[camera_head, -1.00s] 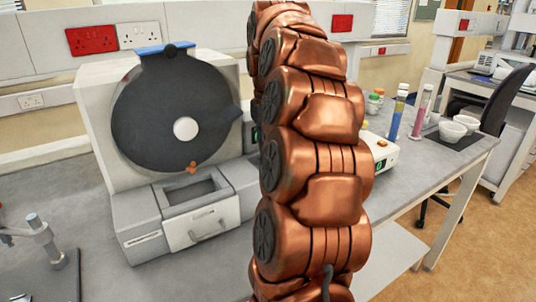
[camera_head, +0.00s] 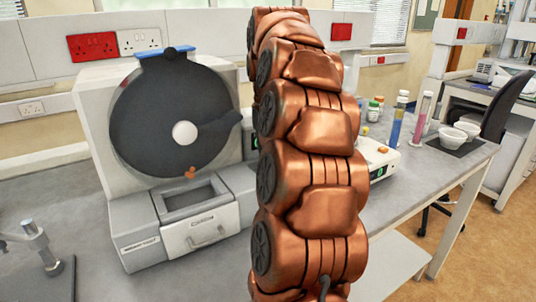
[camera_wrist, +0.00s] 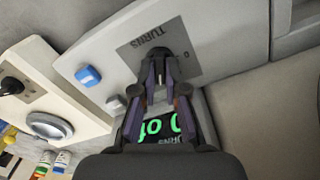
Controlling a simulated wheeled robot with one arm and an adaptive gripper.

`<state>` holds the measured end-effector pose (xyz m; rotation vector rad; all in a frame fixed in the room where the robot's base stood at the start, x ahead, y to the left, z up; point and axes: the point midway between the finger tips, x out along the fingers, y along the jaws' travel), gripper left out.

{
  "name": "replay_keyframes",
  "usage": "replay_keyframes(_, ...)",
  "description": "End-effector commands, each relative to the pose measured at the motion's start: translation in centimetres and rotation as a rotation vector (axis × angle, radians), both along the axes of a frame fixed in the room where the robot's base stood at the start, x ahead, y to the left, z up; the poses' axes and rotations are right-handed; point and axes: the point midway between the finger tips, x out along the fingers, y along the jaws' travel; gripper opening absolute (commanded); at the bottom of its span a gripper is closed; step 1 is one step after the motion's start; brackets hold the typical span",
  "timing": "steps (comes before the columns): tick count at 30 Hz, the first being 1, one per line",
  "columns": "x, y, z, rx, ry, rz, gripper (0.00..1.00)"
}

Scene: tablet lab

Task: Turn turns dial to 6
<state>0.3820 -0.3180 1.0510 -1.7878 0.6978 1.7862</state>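In the wrist view, the dark turns dial (camera_wrist: 155,57) sits on a grey panel beside a label reading TURNS, which appears upside down. My gripper (camera_wrist: 160,72) is at the dial, with its two fingers drawn in on either side of it. The fingers seem to hold the dial, but the contact itself is partly hidden. Below the dial a display (camera_wrist: 158,128) with green digits is partly covered by my fingers; its full reading cannot be made out. In the head view, my copper arm hides the gripper and dial.
A blue button (camera_wrist: 88,76) is on the same panel. In the head view, a grey machine with a dark round disc (camera_head: 150,115) stands left of my arm. A white device (camera_head: 378,158), tubes and white bowls (camera_head: 453,137) are on the bench to the right.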

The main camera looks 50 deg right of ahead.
Motion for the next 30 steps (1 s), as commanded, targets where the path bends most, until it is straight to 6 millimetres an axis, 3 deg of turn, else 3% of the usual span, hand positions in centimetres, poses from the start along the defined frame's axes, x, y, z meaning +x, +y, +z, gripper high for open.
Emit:
replay_keyframes(7, -0.01, 0.00, 0.01, 0.000, 0.000, 0.000, 0.36)
replay_keyframes(19, -0.02, 0.03, 0.13, 0.001, 0.001, 0.033, 0.36)
replay_keyframes(30, -0.02, 0.06, 0.34, 0.001, 0.002, 0.339, 0.36)
